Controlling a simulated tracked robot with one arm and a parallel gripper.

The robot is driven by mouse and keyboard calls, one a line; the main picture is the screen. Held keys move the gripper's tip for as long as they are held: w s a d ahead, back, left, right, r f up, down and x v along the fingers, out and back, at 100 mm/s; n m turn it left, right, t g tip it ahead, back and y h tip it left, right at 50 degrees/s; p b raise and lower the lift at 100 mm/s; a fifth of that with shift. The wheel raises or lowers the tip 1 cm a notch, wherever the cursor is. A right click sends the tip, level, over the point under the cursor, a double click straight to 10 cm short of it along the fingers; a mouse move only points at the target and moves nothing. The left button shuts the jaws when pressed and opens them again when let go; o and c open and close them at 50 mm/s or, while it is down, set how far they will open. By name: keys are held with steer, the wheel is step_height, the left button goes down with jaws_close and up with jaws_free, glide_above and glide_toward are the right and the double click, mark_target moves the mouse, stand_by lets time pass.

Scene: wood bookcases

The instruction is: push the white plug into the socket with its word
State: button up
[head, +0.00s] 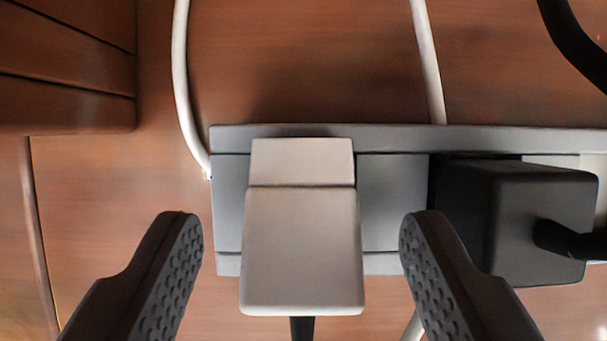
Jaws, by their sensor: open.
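A white plug (303,250), a pale box-shaped block, sits in the middle of the head view in front of the grey socket strip (392,205). A dark cord shows below its lower edge. My gripper (302,235) is open, with one dark ridged finger on each side of the white plug and a gap on both sides. The plug hides the strip behind it, so I cannot tell how deep it sits. No word on the socket is readable.
A black plug (540,215) with a thick black cord stands on the strip close to my right finger. White cables (184,75) run behind and below the strip. A wooden cabinet edge (65,70) is at upper left. Bare wood lies left of the strip.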

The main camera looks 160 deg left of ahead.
steer(key=c, duration=1.2)
steer(key=shift+o, duration=0.2)
steer(key=shift+r, duration=0.15)
